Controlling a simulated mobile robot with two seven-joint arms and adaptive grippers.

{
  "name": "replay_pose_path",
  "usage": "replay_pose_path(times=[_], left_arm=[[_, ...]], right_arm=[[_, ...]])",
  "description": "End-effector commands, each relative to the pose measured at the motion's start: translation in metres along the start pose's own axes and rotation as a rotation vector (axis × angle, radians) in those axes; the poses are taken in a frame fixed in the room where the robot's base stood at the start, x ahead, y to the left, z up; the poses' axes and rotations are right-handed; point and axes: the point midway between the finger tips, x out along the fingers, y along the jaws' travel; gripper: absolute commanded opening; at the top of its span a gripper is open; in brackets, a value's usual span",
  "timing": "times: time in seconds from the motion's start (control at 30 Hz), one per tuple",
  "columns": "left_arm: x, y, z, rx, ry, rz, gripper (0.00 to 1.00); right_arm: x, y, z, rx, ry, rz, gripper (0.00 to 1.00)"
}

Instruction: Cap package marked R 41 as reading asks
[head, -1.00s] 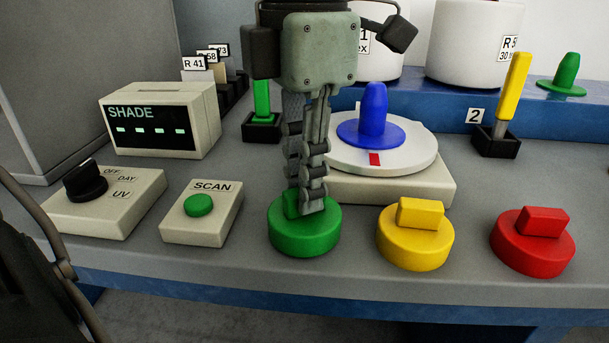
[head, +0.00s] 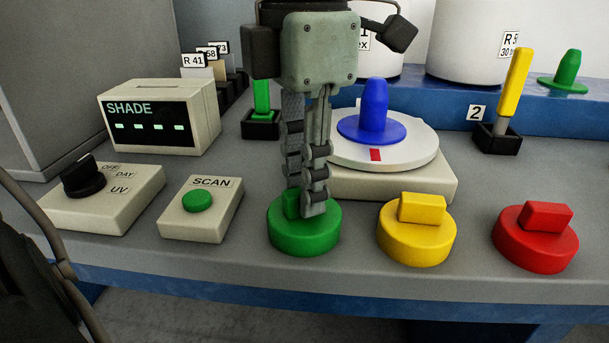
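My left gripper (head: 305,205) points down at the green cap (head: 305,236) on the bench. Its fingertips are at the cap's raised grip, and the near finger partly hides it. I cannot tell whether they clamp it. A yellow cap (head: 416,240) and a red cap (head: 535,245) lie to the right. A white package (head: 385,58) behind the gripper has a partly hidden label ending in 1. The SHADE display (head: 155,127) shows only dashes. The scan box (head: 203,228) has a green button, and the dial box (head: 118,212) a black knob, seemingly towards OFF. My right gripper is out of view.
A blue cone piece (head: 375,115) stands on a white turntable (head: 400,160) with a red mark. Another white package (head: 470,50) and a green cone piece (head: 567,72) stand on the blue ledge. A yellow-handled tool (head: 515,80) stands in a black holder. An R 41 card (head: 194,62) stands behind the display.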

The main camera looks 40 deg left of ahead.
Motion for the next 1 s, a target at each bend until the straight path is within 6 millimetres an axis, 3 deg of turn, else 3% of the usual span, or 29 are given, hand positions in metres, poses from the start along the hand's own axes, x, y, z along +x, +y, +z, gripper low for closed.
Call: replay_pose_path(times=[0.1, 0.47, 1.0], left_arm=[[0.0, 0.0, 0.0, 0.0, 0.001, 0.0, 0.39], [-0.005, 0.0, 0.001, -0.001, -0.001, 0.001, 0.39], [-0.104, 0.0, 0.001, -0.001, -0.002, 0.001, 0.39]], right_arm=[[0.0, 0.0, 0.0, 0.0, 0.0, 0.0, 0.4], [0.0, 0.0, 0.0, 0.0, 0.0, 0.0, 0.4], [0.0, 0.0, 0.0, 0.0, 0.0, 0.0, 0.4]])
